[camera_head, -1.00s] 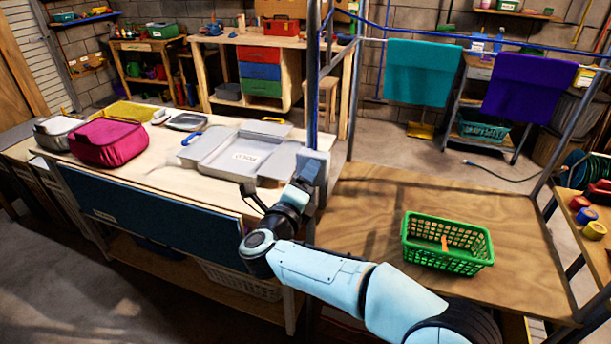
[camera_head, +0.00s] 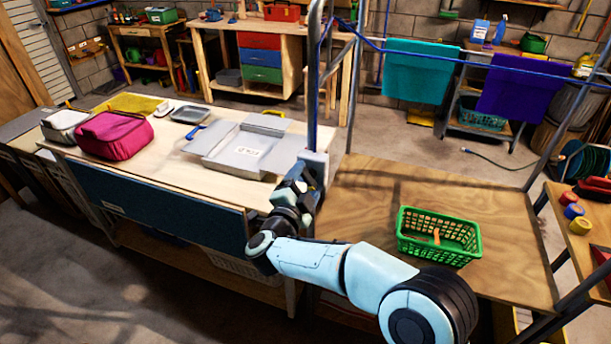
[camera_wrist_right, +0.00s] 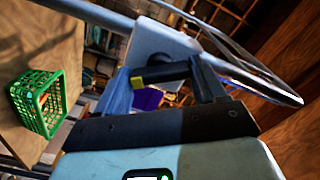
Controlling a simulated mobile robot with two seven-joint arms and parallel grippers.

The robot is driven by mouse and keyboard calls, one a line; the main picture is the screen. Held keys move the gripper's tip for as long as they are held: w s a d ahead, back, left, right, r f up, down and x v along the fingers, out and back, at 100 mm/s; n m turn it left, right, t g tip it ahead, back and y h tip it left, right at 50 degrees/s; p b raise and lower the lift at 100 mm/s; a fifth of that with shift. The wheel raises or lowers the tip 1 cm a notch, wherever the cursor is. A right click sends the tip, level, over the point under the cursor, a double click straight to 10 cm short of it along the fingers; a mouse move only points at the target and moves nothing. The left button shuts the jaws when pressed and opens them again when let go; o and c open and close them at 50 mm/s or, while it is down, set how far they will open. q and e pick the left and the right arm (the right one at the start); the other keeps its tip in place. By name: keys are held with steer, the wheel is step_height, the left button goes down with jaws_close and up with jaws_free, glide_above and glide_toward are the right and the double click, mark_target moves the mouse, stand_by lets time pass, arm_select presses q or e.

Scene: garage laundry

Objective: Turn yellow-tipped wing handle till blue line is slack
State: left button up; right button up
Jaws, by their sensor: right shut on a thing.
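The wing handle (camera_wrist_right: 172,72) is a dark bar with a yellow tip (camera_wrist_right: 137,82), mounted on a pale grey block (camera_wrist_right: 160,42) in the right wrist view. My right gripper (camera_wrist_right: 163,90) is shut on the wing handle, which lies between its two fingers. In the head view my right gripper (camera_head: 312,178) is at the post beside the bench, and the handle is hidden there. My left gripper is out of view.
A green basket (camera_head: 438,236) stands on the wooden table (camera_head: 365,205) right of the post. Metal posts (camera_head: 312,80) rise close to my arm.

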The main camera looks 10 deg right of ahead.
steer(key=n+p, duration=0.2)
steer(key=n, duration=0.1)
steer(key=shift+a+r+n, duration=0.1)
steer(key=shift+n, duration=0.3)
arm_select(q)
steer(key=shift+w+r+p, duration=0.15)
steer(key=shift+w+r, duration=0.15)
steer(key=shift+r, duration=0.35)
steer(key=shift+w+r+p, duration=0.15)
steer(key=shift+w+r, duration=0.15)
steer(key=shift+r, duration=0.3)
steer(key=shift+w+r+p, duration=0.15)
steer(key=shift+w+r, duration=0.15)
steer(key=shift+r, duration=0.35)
arm_select(e)
steer(key=shift+n, duration=0.7)
steer(key=shift+f, duration=0.2)
steer(key=o, duration=1)
steer(key=shift+o, duration=0.2)
steer(key=shift+r, duration=0.1)
arm_select(q)
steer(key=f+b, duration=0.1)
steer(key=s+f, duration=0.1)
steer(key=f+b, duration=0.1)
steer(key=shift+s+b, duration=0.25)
steer(key=shift+b, duration=0.05)
arm_select(e)
steer(key=v, duration=1.3)
steer(key=shift+s, duration=0.25)
steer(key=shift+w+a, duration=0.1)
